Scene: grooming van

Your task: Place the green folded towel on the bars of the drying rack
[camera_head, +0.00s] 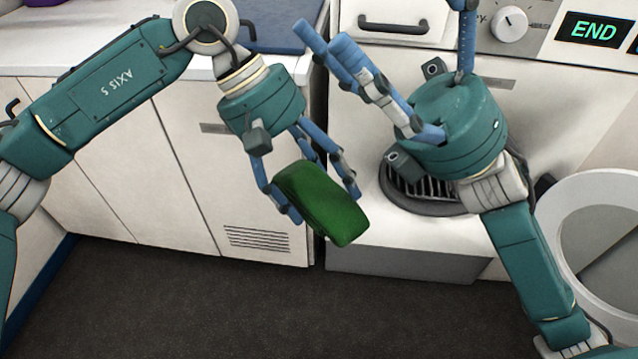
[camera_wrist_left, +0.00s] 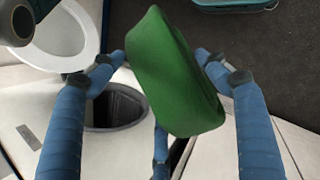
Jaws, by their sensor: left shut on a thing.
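The green folded towel (camera_head: 322,205) is held in my left gripper (camera_head: 318,198), which points down in front of the white cabinets. The blue fingers are shut around the towel, and it hangs tilted in the air above the dark floor. In the left wrist view the towel (camera_wrist_left: 175,80) sits between the fingers. My right gripper (camera_head: 400,75) is at the upper right of the head view, its fingers spread and empty, pointing up near the white machine. I cannot make out a drying rack in either view.
White cabinets (camera_head: 185,150) with a counter stand at the left. A machine with a knob (camera_head: 508,24) and END display (camera_head: 592,30) is at the back right. A round white door (camera_head: 568,200) stands open at the right.

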